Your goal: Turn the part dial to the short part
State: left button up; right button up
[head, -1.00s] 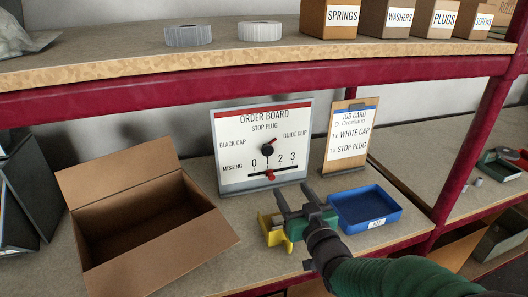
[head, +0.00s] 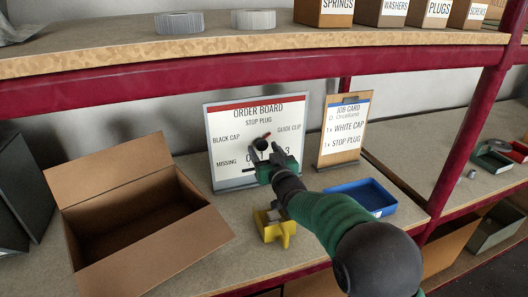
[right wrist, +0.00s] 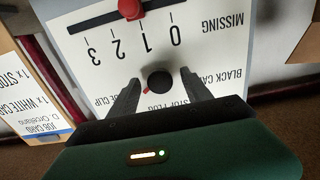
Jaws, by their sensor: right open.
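The order board (head: 228,130) stands upright on the lower shelf, labelled BLACK CAP, STOP PLUG and GUIDE CLIP around a black dial (head: 260,145). The dial's red mark points up and right, toward GUIDE CLIP. My right gripper (head: 268,162) is in front of the board and hides part of its number row. In the right wrist view, upside down, the open fingers (right wrist: 160,77) stand on either side of the dial knob (right wrist: 159,82); I cannot tell whether they touch it. A red slider (right wrist: 131,9) sits at about 1 on the MISSING scale. My left gripper is not in view.
A job card (head: 343,130) reading 1x WHITE CAP and 1x STOP PLUG stands right of the board. An open cardboard box (head: 160,235) is at left. A yellow holder (head: 273,232) and a blue tray (head: 362,196) are near my right arm. The upper shelf (head: 200,52) overhangs.

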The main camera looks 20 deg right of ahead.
jog(key=shift+w, duration=0.1)
grip_shut()
dwell(0.3)
jog(key=shift+n, duration=0.3)
jog(key=n+b, duration=0.2)
jog(key=n, duration=0.2)
jog(key=shift+f+n+b, duration=0.15)
jog(key=shift+n+b, duration=0.15)
jog(key=n+b, duration=0.2)
jog(key=n, duration=0.3)
jog(key=shift+d+n+b, duration=0.1)
jog(key=shift+n+b, duration=0.2)
jog(key=shift+b, duration=0.05)
